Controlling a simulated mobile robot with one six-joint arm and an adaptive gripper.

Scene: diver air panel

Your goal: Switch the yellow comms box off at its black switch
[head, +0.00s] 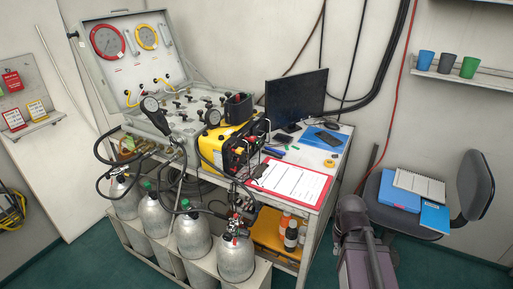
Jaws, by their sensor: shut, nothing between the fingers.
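The yellow comms box (212,148) stands on the right part of the table, beside the grey air panel case (160,118). Its dark front, with knobs and fittings, faces right and toward me. I cannot pick out the black switch or its position at this size. A black holder (238,107) stands at the back of the box. My gripper does not show in the head view. A grey and purple part at the lower right looks like my arm, and it is apart from the box.
A red clipboard (292,182) lies right of the box, with a monitor (296,97) behind. Hoses and gas cylinders (194,236) crowd the table's front. A chair (473,186) holding folders stands at right. Cups (447,63) stand on a wall shelf.

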